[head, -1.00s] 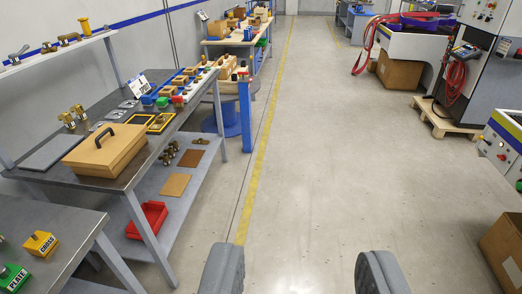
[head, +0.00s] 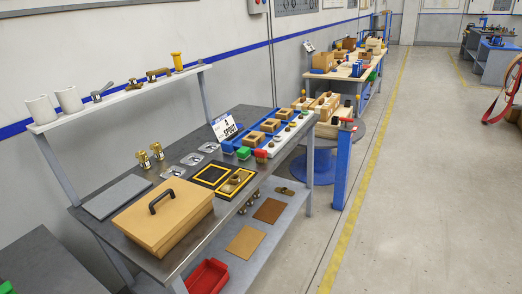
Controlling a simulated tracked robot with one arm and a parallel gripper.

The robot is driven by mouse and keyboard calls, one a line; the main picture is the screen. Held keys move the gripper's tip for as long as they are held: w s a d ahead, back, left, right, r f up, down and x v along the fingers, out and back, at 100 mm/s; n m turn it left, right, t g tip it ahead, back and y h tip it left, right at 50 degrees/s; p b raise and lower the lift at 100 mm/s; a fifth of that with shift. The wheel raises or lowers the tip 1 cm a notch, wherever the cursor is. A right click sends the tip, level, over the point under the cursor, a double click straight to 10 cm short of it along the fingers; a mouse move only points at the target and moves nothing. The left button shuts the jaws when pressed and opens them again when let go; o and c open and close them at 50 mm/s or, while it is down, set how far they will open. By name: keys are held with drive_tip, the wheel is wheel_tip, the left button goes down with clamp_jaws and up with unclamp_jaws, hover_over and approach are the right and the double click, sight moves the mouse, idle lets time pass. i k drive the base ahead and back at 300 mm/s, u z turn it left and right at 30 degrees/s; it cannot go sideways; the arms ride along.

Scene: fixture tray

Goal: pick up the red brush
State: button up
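I cannot make out a red brush for certain. Small red items show on the workbench (head: 172,262): a red-topped piece (head: 261,153) at the front of the row of blocks. Another red piece (head: 347,120) sits at the top of the blue post (head: 342,165). My gripper is out of view.
A wooden case with a black handle (head: 165,228) and a grey plate (head: 117,196) lie on the bench. A red bin (head: 207,276) is on the lower shelf. Two mugs (head: 41,109) stand on the upper shelf. Open floor (head: 440,200) lies to the right.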

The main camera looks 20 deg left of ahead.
sight(261, 155)
drive_tip(key=u, duration=0.15)
drive_tip(key=i, duration=1.3)
drive_tip(key=u, duration=0.45)
drive_tip(key=i, duration=1.45)
drive_tip(key=u, duration=0.3)
